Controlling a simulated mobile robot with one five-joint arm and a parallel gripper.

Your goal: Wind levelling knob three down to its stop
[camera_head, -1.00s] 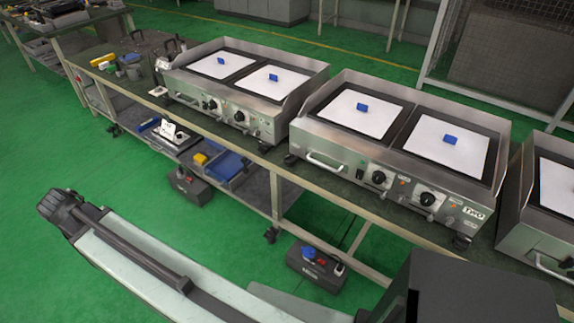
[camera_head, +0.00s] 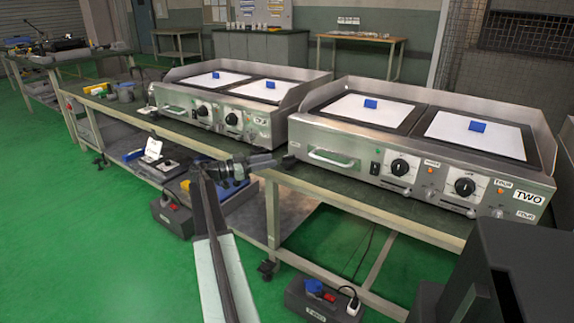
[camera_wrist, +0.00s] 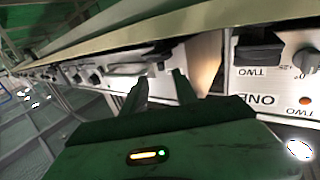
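My gripper (camera_head: 258,162) is in front of the bench, at the gap between the two griddles in the head view. In the wrist view my gripper (camera_wrist: 161,78) has its two dark fingers apart with nothing between them. The wrist picture looks upside down. A griddle front there carries inverted ONE and TWO labels, with a black block (camera_wrist: 258,48) and a grey knob (camera_wrist: 306,60). The griddle marked TWO (camera_head: 340,172) has two black round knobs, one left (camera_head: 400,167) and one right (camera_head: 464,187). I cannot make out which part is levelling knob three.
Another griddle (camera_head: 185,105) stands to the left on the same bench. The bench front rail (camera_head: 370,212) runs below both. A lower shelf holds a blue tray (camera_head: 235,197) and boxes.

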